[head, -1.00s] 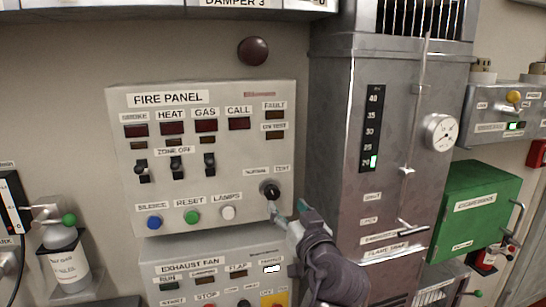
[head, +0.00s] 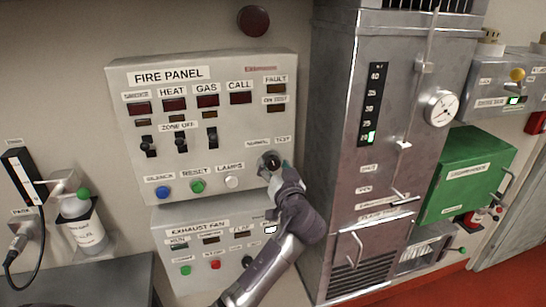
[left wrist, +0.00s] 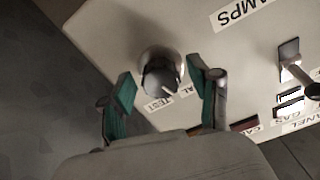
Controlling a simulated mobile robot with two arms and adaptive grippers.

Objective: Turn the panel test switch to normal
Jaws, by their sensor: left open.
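The panel test switch is a round black knob (head: 269,160) on the lower right of the grey fire panel (head: 130,90), under the NORMAL and TEST labels. In the left wrist view, the knob (left wrist: 161,76) carries a white mark on the side facing the labels; I cannot tell exactly which one it points at. My left gripper (head: 277,172) is at the knob and partly covers it from below right. In the left wrist view, its green-padded fingers (left wrist: 162,82) are open, one on each side of the knob, with visible gaps. My right gripper is not in view.
Zone-off toggles (head: 181,143) and blue, green and white buttons (head: 197,186) sit left of the knob. The exhaust fan panel (head: 165,215) is below. A metal cabinet (head: 335,120) stands close on the right, and a green box (head: 465,175) is beyond it.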

